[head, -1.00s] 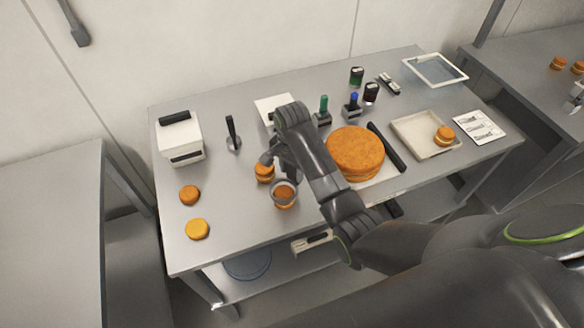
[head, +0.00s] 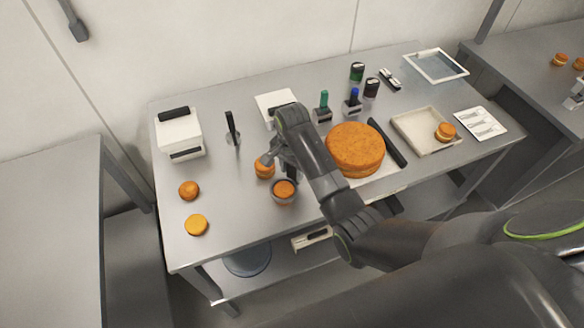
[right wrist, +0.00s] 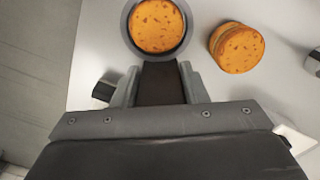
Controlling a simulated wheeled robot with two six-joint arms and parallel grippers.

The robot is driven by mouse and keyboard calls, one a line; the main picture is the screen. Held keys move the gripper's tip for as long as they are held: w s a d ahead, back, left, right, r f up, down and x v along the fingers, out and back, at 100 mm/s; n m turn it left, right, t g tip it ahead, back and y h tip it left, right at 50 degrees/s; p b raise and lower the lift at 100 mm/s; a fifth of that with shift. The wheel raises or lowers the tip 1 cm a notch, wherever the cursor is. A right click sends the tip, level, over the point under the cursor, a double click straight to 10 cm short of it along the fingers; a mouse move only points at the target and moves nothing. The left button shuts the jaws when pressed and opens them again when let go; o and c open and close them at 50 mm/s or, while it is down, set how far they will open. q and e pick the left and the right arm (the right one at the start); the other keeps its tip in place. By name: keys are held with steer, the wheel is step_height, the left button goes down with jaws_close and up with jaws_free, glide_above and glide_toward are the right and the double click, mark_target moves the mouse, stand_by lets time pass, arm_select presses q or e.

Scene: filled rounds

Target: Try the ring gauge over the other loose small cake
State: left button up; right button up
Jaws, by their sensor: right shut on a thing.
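The ring gauge (head: 285,202) is a grey ring low over a small orange-brown cake (head: 284,188) near the table's front edge. In the right wrist view the ring (right wrist: 186,32) surrounds the cake's top (right wrist: 158,25), with a thin dark gap. My right gripper (head: 277,162) is shut on the gauge's dark handle (right wrist: 161,84), behind the ring in the head view. A second small cake (head: 264,170) stands just left of the gripper, apart from the ring. Two more small cakes (head: 188,190) (head: 196,225) sit at the table's left. My left gripper is out of view.
A large round cake (head: 355,148) stands right of my arm. A beige tray (head: 408,127) with one small cake (head: 445,131) is farther right. A white box device (head: 180,138) and a dark-handled tool (head: 232,129) stand at back left.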

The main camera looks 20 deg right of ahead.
mark_target(292, 180)
steer(key=shift+f+b, duration=0.5)
steer(key=shift+f, duration=1.15)
steer(key=shift+r, duration=0.1)
stand_by(1.0)
steer(key=shift+r+p, duration=1.05)
steer(key=shift+r, duration=0.2)
step_height(292, 180, up, 7)
stand_by(0.6)
